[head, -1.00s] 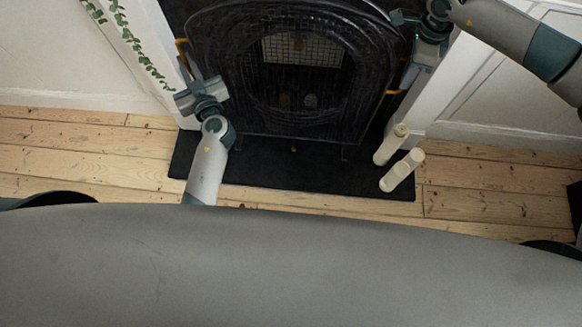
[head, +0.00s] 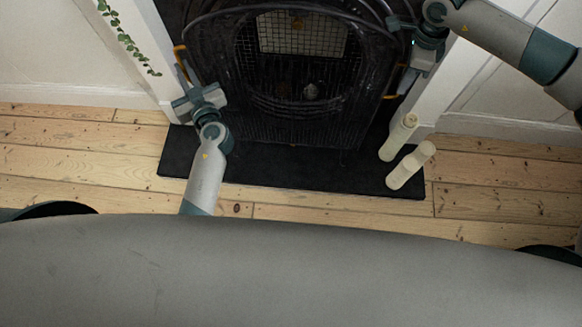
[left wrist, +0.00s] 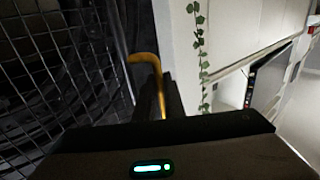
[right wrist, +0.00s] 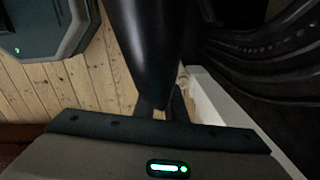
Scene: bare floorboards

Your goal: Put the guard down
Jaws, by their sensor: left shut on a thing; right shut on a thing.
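The guard (head: 292,128) is a black arched fire guard with wire mesh and orange-yellow side handles. In the head view it stands upright in front of the fireplace, its lower edge over the black hearth (head: 230,170). I cannot tell whether it touches the hearth. My left gripper (head: 186,78) is shut at its left handle (head: 179,54). That handle and the mesh (left wrist: 45,75) also show in the left wrist view (left wrist: 147,58). My right gripper (head: 412,72) is shut at the right handle (head: 392,96); its fingertips are partly hidden.
Two cream pillar candles, one upright-looking (head: 399,138) and one in front of it (head: 410,166), stand at the hearth's right end, close to the guard. A white surround (head: 152,50) with ivy (head: 128,37) flanks the left. Bare floorboards (head: 90,150) lie in front.

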